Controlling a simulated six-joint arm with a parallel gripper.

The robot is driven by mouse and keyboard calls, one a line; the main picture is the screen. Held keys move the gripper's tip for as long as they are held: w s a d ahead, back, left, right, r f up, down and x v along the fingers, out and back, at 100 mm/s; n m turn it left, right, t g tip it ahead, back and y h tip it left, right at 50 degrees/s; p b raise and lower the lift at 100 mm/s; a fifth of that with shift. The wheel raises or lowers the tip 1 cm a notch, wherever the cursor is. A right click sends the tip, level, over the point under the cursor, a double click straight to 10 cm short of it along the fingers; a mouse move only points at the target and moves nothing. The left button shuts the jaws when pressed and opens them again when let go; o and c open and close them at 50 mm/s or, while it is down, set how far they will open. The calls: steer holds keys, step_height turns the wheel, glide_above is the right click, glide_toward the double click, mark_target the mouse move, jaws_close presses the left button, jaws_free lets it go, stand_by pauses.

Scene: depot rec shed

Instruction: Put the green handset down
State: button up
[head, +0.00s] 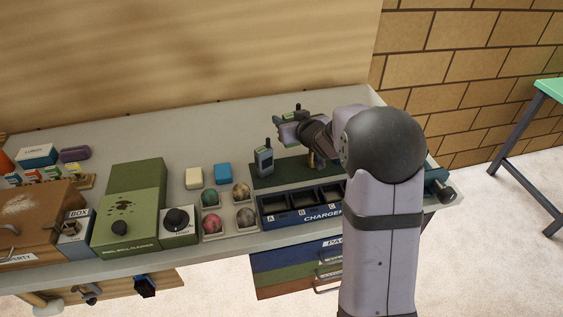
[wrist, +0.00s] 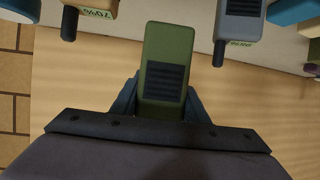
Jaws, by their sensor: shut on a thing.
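My gripper (head: 287,130) is shut on the green handset (wrist: 164,62), above the back part of the bench. In the wrist view the handset lies between the two fingers, its dark ribbed grille facing the camera. In the head view only a small part of it shows at the gripper's tip. A grey-blue handset (head: 264,157) stands upright on a dark green mat (head: 262,182), below and left of my gripper; it also shows in the wrist view (wrist: 236,22). A tan handset (wrist: 93,8) is partly in the wrist view, mostly hidden by my arm in the head view.
A blue charger (head: 270,219) with open bays marked A, B and C stands in front of the mat. Balls in a tray (head: 229,234), a white block (head: 193,179) and a blue block (head: 223,173) sit left of it. The bench behind these blocks is clear.

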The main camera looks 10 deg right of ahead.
steer(key=a+r+y+p, duration=0.1)
steer(key=a+r+p, duration=0.3)
steer(key=a+r, duration=0.2)
steer(key=s+a+f+m+h+p, duration=0.1)
steer(key=s+f+p, duration=0.15)
steer(key=s, duration=0.45)
steer(key=s+a+f+h+p, duration=0.1)
steer(key=s+f+h, duration=0.15)
steer(key=s, duration=0.55)
step_height(320, 180, down, 7)
steer(key=shift+w+r+y+p, duration=0.15)
steer(key=shift+r+y+p, duration=0.05)
steer(key=shift+y+p, duration=0.2)
steer(key=shift+f, duration=1.9)
